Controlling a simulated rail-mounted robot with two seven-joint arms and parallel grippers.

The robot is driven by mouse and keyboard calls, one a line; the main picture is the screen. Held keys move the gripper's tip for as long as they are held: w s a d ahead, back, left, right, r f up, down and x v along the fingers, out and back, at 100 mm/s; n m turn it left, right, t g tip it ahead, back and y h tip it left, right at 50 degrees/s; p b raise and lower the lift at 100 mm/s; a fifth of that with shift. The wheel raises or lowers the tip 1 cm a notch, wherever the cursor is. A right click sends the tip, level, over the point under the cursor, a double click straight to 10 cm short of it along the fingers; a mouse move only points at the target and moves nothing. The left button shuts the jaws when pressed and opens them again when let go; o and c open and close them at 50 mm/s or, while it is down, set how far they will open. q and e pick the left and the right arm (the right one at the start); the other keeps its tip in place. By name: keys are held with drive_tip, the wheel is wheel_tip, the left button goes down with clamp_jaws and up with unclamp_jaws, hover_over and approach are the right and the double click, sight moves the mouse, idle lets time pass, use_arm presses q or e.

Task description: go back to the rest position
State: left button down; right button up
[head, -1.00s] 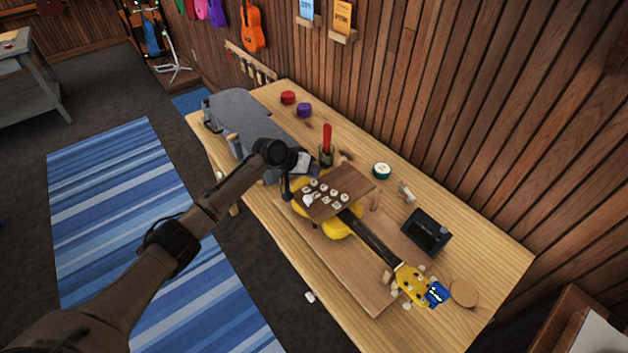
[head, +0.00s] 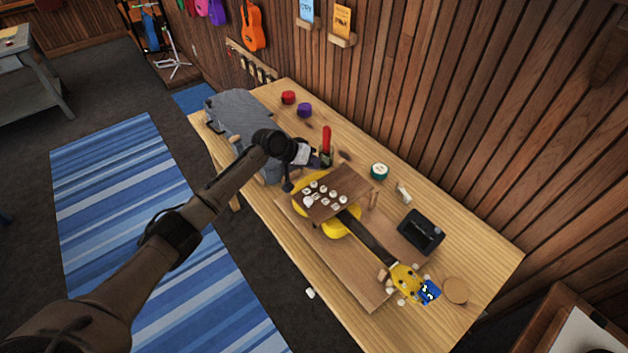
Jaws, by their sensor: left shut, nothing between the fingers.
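My left arm reaches in from the lower left over the workbench. Its gripper (head: 305,172) is shut and empty, just above and beyond the left end of the yellow ukulele (head: 342,222). The fingertips are small and dark here. The ukulele lies on a brown wooden board (head: 350,271) with its neck pointing to the lower right. A brown tray (head: 352,183) with several small white pieces stands over its body. A blue piece (head: 429,291) is at the headstock end. My right gripper does not show.
The wooden workbench (head: 480,262) stands along the plank wall. A red-handled tool (head: 326,140), a green-rimmed round tin (head: 379,171) and a black box (head: 421,232) stand behind the ukulele.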

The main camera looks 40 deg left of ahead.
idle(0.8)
use_arm(q)
drive_tip(key=s+d+r+m+y, duration=0.35)
drive_tip(key=r+m+y, duration=0.2)
drive_tip(key=r, duration=0.45)
drive_tip(key=s+d+t, duration=0.2)
drive_tip(key=s+d, duration=0.3)
drive_tip(key=d, duration=0.1)
drive_tip(key=s+d+f+g, duration=0.25)
drive_tip(key=s+f, duration=0.45)
drive_tip(key=s, duration=0.5)
drive_tip(key=s+d+f+g, duration=0.2)
drive_tip(key=s+d+f, duration=0.2)
drive_tip(key=s+f, duration=0.55)
drive_tip(key=s+d+f+g, duration=0.2)
drive_tip(key=s+d+f, duration=0.2)
drive_tip(key=s, duration=1)
wheel_tip(320, 180, up, 26)
drive_tip(key=p, duration=2.6)
drive_tip(key=shift+a+n+h, duration=0.15)
drive_tip(key=shift+n+h, duration=0.3)
